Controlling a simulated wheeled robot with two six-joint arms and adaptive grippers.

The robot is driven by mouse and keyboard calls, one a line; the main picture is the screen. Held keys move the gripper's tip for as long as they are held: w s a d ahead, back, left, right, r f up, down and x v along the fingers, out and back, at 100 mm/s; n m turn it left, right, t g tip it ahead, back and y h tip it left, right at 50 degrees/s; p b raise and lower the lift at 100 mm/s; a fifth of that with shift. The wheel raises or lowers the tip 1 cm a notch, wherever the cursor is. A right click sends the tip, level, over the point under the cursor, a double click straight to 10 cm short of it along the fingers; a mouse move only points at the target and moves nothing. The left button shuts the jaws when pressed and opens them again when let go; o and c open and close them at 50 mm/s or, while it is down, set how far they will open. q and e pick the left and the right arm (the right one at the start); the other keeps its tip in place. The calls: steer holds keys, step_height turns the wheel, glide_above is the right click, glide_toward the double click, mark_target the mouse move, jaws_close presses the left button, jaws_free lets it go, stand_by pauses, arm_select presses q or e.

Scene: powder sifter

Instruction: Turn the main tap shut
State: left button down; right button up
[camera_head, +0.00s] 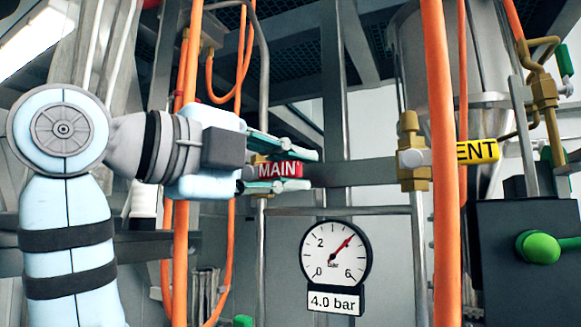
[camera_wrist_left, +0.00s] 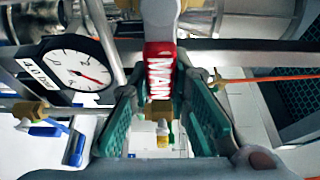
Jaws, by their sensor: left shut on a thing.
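The main tap shows as a red lever (camera_head: 278,169) with white "MAIN" lettering, lying level in the head view. In the wrist view the red lever (camera_wrist_left: 160,72) stands between my left gripper's two green-padded fingers. My left gripper (camera_head: 290,170) comes in from the left, its fingers above and below the lever, shut on it. The tap's brass body is mostly hidden behind the fingers in the head view. My right gripper is not in view.
A round gauge (camera_head: 336,254) labelled "4.0 bar" hangs below, its red needle pointing up and right. A yellow vent lever (camera_head: 478,152) on a brass valve (camera_head: 411,160) is to the right. Orange hoses (camera_head: 440,120) run vertically on both sides. A green knob (camera_head: 538,247) is far right.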

arm_select(q)
steer(key=c, duration=1.5)
jaws_free()
steer(key=shift+s, duration=0.1)
steer(key=v, duration=1.1)
steer(key=shift+s+a, duration=0.25)
steer(key=shift+a, duration=0.1)
